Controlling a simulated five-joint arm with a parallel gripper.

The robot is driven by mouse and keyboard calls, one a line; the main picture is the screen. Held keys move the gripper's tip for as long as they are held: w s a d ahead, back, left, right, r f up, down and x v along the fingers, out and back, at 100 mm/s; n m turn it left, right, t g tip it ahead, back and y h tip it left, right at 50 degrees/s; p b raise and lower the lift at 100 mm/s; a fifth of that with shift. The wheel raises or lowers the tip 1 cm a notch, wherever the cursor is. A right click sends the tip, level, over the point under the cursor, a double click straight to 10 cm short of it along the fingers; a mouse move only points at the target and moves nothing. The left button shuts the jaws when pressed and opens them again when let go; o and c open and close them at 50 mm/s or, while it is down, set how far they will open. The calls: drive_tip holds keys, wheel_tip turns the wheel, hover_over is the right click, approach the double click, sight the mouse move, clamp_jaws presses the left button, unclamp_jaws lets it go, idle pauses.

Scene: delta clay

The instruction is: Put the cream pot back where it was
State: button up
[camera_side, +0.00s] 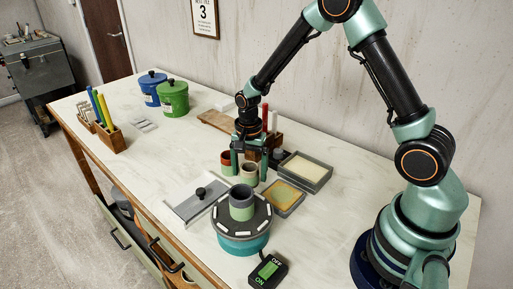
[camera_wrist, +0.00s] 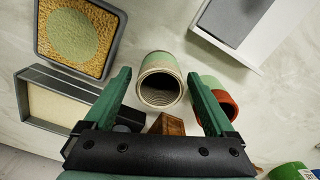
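I cannot tell whether the fingers touch the pot. A red-brown pot (camera_side: 227,161) stands close beside it, by the right finger in the wrist view (camera_wrist: 228,104).
A grey-green pot (camera_side: 241,204) stands on the turntable (camera_side: 243,244), with a switch box (camera_side: 268,270) beside it. Two shallow trays (camera_side: 301,199) (camera_side: 326,175) lie to the right. A knobbed grey board (camera_side: 181,208) lies front left.

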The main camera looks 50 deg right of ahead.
drive_tip(key=shift+r, duration=0.15)
wheel_tip(320, 180, up, 12)
drive_tip(key=s+a+r+n+t, duration=0.1)
drive_tip(key=s+r+n+t, duration=0.4)
drive_tip(key=s+r+n, duration=0.5)
drive_tip(key=shift+s+a+r+n+t, duration=0.3)
drive_tip(key=shift+s+r+n, duration=0.1)
drive_tip(key=shift+s+n, duration=1.25)
drive_tip(key=shift+w, duration=0.15)
